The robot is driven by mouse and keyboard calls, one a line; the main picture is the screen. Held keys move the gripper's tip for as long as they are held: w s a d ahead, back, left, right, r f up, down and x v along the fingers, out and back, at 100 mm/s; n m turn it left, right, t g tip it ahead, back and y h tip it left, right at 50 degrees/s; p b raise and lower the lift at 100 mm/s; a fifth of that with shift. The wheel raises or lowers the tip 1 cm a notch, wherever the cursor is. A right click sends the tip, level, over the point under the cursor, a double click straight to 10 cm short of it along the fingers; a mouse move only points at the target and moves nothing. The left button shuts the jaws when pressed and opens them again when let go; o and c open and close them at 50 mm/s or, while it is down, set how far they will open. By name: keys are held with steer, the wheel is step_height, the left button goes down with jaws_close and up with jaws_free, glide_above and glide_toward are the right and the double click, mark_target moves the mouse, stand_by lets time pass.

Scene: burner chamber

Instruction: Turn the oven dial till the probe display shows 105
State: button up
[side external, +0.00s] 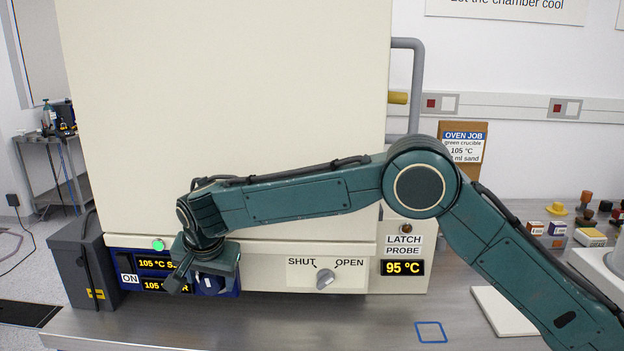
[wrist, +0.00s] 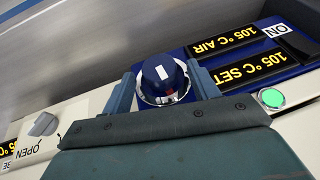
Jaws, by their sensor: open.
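The oven dial (wrist: 165,75) is a dark blue knob with a white mark on a blue panel. In the wrist view it sits between the two fingers of my open gripper (wrist: 163,84); I cannot tell whether either finger touches it. In the side view my gripper (side external: 193,277) is at the blue panel, hiding most of the dial and parts of the displays. The probe display (side external: 403,267) reads 95 °C in yellow. The set display (wrist: 250,75) and the air display (wrist: 235,40) both read 105 °C. A green lamp (side external: 158,244) is lit above the panel.
A SHUT/OPEN knob (side external: 325,279) is to the right of the panel. A grey box (side external: 85,265) stands at the left of the oven (side external: 225,95). A white slab (side external: 503,311) and a blue square outline (side external: 431,332) are on the bench at right. My arm spans the oven's lower front.

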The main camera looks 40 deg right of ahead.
steer(key=shift+w+f, duration=0.1)
steer(key=shift+f, duration=0.15)
steer(key=shift+c, duration=0.4)
steer(key=c, duration=0.9)
steer(key=shift+d+t+y, duration=0.2)
steer(key=shift+t+y, duration=0.1)
steer(key=shift+d+m+t+y, duration=0.1)
steer(key=shift+m+t+y, duration=0.25)
steer(key=shift+t, duration=0.25)
steer(key=shift+y, duration=0.35)
